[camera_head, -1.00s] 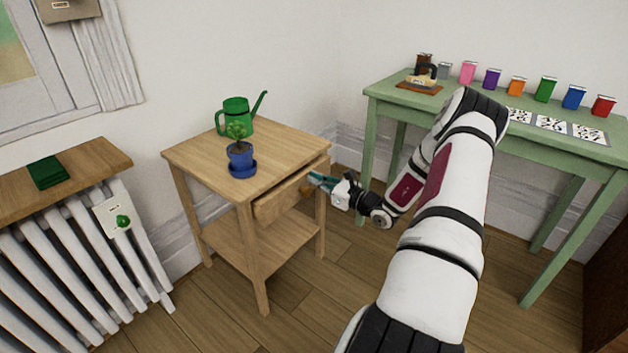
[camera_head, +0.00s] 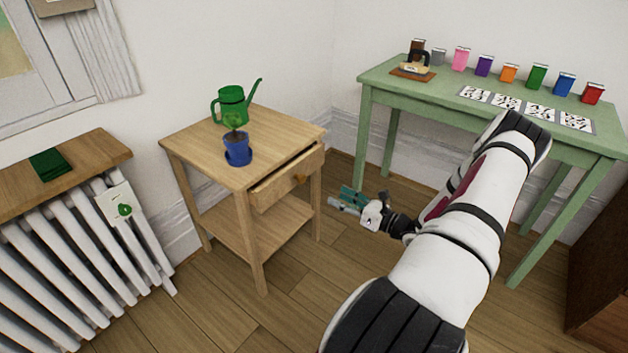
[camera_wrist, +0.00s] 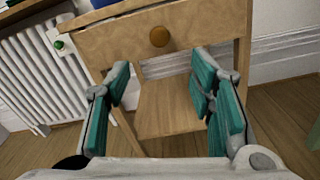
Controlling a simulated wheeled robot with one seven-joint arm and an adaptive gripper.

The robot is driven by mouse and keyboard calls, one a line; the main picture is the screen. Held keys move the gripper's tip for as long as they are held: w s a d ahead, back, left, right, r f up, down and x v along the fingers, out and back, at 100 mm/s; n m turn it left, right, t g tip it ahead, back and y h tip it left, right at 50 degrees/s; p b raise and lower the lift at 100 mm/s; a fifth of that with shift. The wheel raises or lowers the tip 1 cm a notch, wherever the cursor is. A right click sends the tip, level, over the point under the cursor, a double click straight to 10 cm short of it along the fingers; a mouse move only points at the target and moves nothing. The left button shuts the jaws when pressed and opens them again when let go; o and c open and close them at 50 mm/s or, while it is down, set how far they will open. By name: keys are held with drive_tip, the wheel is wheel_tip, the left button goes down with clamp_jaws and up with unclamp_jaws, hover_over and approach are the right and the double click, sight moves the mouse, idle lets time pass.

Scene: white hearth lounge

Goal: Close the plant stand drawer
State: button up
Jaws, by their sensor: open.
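The wooden plant stand (camera_head: 255,232) stands left of centre in the head view. Its drawer (camera_head: 287,178) sits under the top and is slightly pulled out, with a dark gap along its upper edge. A round wooden knob (camera_head: 301,179) is on the drawer front. In the wrist view the drawer front (camera_wrist: 195,28) and knob (camera_wrist: 159,37) are straight ahead, beyond the fingers. My gripper (camera_head: 347,199) is open and empty, to the right of the drawer and apart from it. Its teal fingers (camera_wrist: 165,95) are spread wide in the wrist view.
On the stand are a blue potted plant (camera_head: 238,152) and a green watering can (camera_head: 232,105). A white radiator (camera_head: 80,240) is at left. A green table (camera_head: 420,92) with several coloured boxes is at right.

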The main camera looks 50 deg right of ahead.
sight(304, 181)
drive_tip(key=w+b, duration=0.1)
drive_tip(key=w, duration=0.3)
drive_tip(key=w+b, duration=0.1)
drive_tip(key=w, duration=0.4)
drive_tip(key=w+a+b, duration=0.1)
drive_tip(key=w, duration=0.3)
drive_tip(key=shift+w+a+b, duration=0.1)
drive_tip(key=shift+w+b, duration=0.2)
drive_tip(key=shift+w, duration=0.05)
clamp_jaws()
